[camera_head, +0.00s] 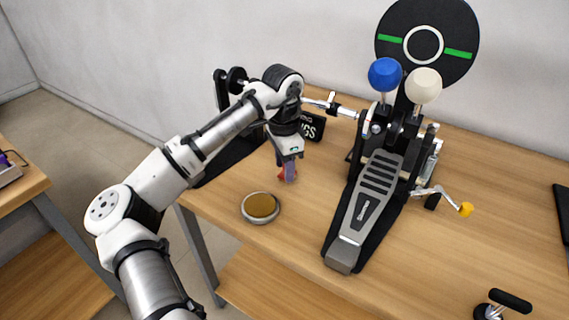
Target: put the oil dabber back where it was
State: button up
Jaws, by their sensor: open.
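My gripper (287,171) points down over the wooden table, left of the drum pedal. Its jaws are open. A small red and purplish piece shows right at the fingertips; it may be the oil dabber, but it is too small and too covered to tell. I cannot tell whether it stands on the table. A round shallow dish (260,206) with a brown inside and a pale rim lies just in front of the gripper, to the lower left, apart from it.
A drum pedal (370,200) with blue and white beaters stands right of my gripper, joined by a rod (330,105) to parts behind my arm. A black-handled item (505,302) is at the front right. The table's right side is mostly clear.

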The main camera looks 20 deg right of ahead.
notch_tip(320, 180, up, 12)
jog(key=shift+a+r, duration=0.15)
jog(key=shift+r, duration=0.05)
dwell(0.4)
dwell(0.4)
